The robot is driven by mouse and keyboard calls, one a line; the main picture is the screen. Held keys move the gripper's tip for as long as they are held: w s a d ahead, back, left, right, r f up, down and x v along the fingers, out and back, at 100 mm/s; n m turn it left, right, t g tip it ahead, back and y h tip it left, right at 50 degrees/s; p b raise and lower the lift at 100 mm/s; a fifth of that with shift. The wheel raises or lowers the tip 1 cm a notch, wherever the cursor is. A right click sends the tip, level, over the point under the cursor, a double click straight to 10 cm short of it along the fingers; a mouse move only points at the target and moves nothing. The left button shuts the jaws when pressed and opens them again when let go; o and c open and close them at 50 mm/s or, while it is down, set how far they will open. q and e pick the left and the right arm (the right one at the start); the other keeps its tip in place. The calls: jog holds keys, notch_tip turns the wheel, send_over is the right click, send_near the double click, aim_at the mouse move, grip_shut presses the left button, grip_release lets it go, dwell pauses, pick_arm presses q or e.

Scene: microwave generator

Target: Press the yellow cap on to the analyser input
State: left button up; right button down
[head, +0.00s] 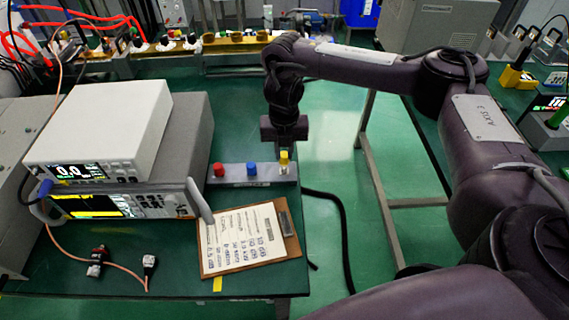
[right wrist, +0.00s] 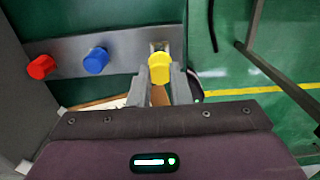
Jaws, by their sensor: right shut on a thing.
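The yellow cap (head: 284,158) is at the right end of a grey strip holder, in line with a red and a blue cap. In the right wrist view the yellow cap (right wrist: 159,68) is between the two grey fingers of my right gripper (right wrist: 160,78), which is shut on it. The analyser (head: 120,204), with a lit screen, is the lower instrument at the left. Which of its front sockets is the input is too small to tell. My left gripper is not in view.
The grey strip (head: 228,182) carries the red cap (head: 219,169) and blue cap (head: 252,168). A clipboard (head: 292,248) lies in front of it. A white instrument (head: 105,125) sits on the analyser. A cable (head: 115,264) with connectors lies at the front left. The bench's right edge is close to the strip.

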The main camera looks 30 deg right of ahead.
jog(key=shift+r+p, duration=0.85)
jog(key=shift+r, duration=0.25)
